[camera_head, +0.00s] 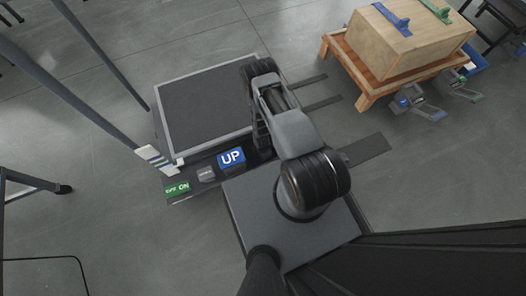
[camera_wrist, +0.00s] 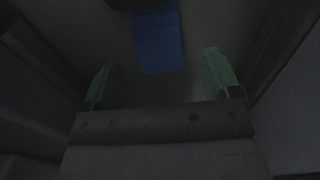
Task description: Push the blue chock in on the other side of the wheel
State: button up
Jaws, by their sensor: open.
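In the wrist view my gripper (camera_wrist: 160,75) is open, with its two green fingertips apart. A blue piece, which looks like the blue chock (camera_wrist: 158,45), lies ahead of the fingers, roughly midway between them and apart from both. A dark shape (camera_wrist: 135,4) at the top edge covers its far end; I cannot tell whether it is the wheel. In the head view my arm hides the gripper. A wooden cart (camera_head: 345,60) stands at upper right, with blue and grey parts (camera_head: 412,102) low at its near side. I cannot make out the chock there.
A grey post (camera_head: 95,97) rises at left. A wooden box (camera_head: 415,40) sits on the cart.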

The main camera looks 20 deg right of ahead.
jog(key=shift+f+b, duration=0.55)
jog(key=shift+f, duration=1.1)
jog(key=shift+d, duration=0.1)
jog(key=c, duration=1.2)
